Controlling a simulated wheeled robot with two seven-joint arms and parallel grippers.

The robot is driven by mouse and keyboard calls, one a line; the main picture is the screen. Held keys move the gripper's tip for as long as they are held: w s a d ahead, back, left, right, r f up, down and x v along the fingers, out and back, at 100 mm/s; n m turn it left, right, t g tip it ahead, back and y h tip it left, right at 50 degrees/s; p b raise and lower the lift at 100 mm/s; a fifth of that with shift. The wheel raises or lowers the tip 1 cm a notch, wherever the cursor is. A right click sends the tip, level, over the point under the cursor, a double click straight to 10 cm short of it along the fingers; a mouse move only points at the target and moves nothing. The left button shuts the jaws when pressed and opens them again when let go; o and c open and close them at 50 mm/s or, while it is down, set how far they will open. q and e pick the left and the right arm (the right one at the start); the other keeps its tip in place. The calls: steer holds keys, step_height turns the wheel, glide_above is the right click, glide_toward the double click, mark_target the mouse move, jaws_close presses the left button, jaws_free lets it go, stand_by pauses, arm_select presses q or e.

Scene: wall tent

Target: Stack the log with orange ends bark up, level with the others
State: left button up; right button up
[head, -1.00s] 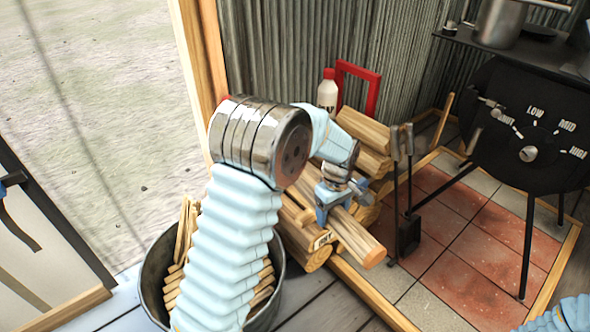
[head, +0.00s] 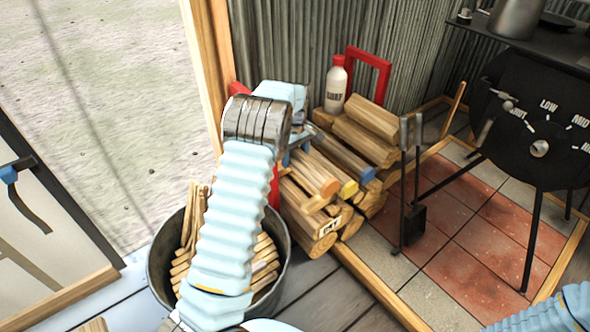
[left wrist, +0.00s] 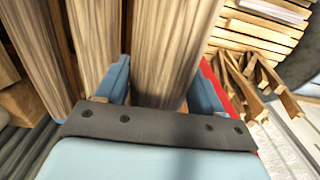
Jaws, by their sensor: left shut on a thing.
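The log with orange ends (head: 312,172) lies at the left of the top row of the woodpile (head: 310,222), its orange end facing forward. It is beside a log with a yellow end (head: 347,187) and one with a blue end (head: 364,173). My left gripper (head: 294,156) is at its rear part, partly hidden by my arm. In the left wrist view, the fingers (left wrist: 160,88) straddle the log (left wrist: 170,45), whose streaked grey-brown side faces the camera. The log's underside and far end are hidden. My right gripper is out of view.
A metal bucket of kindling (head: 160,268) stands left of the pile. A white bottle (head: 335,88) and a red frame (head: 370,62) are behind it. Fire tools (head: 409,190) and a black stove (head: 530,130) stand to the right, over red tiles.

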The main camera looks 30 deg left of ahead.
mark_target(295, 149)
arm_select(q)
step_height(295, 149, down, 6)
steer(key=shift+d+r, duration=0.1)
steer(key=shift+d, duration=0.05)
steer(key=shift+f, duration=0.35)
steer(key=shift+f, duration=0.15)
steer(key=shift+f, duration=0.1)
steer(key=o, duration=1.3)
step_height(295, 149, up, 12)
steer(key=shift+r+p, duration=0.25)
steer(key=shift+p, duration=0.05)
